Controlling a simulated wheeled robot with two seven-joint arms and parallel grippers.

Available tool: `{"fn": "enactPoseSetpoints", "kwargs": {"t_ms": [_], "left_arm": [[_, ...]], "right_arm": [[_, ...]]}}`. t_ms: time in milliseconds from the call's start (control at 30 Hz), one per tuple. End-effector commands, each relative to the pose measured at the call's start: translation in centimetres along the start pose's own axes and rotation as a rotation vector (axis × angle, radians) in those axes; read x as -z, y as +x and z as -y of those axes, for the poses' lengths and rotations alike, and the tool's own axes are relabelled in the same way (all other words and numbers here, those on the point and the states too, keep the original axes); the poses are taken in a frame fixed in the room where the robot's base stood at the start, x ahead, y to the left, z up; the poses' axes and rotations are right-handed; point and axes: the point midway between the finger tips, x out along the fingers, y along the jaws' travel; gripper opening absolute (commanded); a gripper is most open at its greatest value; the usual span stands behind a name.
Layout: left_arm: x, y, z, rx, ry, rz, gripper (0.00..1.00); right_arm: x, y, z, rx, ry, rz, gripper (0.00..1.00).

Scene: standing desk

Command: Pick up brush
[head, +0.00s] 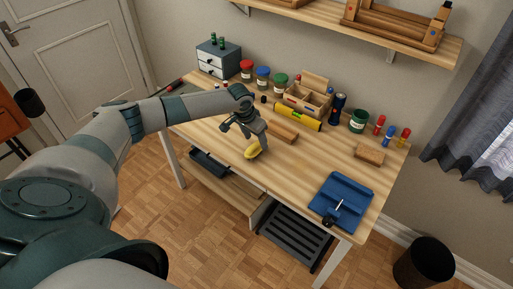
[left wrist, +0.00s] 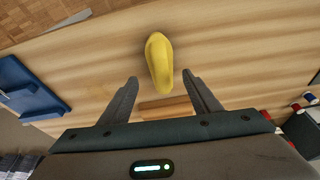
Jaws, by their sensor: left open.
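No object is clearly recognisable as a brush. A yellow, rounded, elongated object (head: 253,149) lies on the desk near its front edge. My left gripper (head: 244,136) is over the desk beside it, pointing down. In the left wrist view my left gripper (left wrist: 160,77) is open and empty. There the yellow object (left wrist: 160,62) lies in line with the gap between the fingertips, mostly beyond them. A wooden block (head: 283,131) lies behind it on the desk; the block (left wrist: 166,108) also shows between the fingers. My right gripper is not in view.
Jars with coloured lids, a wooden organiser (head: 306,100) and a yellow level (head: 297,117) line the desk's back. A blue tray (head: 352,190) and another wooden block (head: 370,154) are at the right. A drawer unit (head: 217,60) stands at the far left. The desk's middle right is clear.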

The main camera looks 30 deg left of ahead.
Motion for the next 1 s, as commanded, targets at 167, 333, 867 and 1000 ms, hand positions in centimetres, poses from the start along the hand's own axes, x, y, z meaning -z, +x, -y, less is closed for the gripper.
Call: {"fn": "enactPoseSetpoints", "kwargs": {"t_ms": [167, 333, 867, 1000], "left_arm": [[-0.4, 1.6, 0.3, 0.0, -0.001, 0.003, 0.57], [-0.4, 3.6, 0.3, 0.0, -0.001, 0.001, 0.57], [-0.5, 4.4, 0.4, 0.001, 0.0, 0.0, 0.57], [-0.5, 4.4, 0.4, 0.001, 0.0, 0.0, 0.47]], "right_arm": [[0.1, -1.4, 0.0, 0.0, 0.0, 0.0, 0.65], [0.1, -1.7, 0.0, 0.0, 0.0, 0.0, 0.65], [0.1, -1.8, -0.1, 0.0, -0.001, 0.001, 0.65], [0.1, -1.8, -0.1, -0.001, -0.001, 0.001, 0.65]]}}
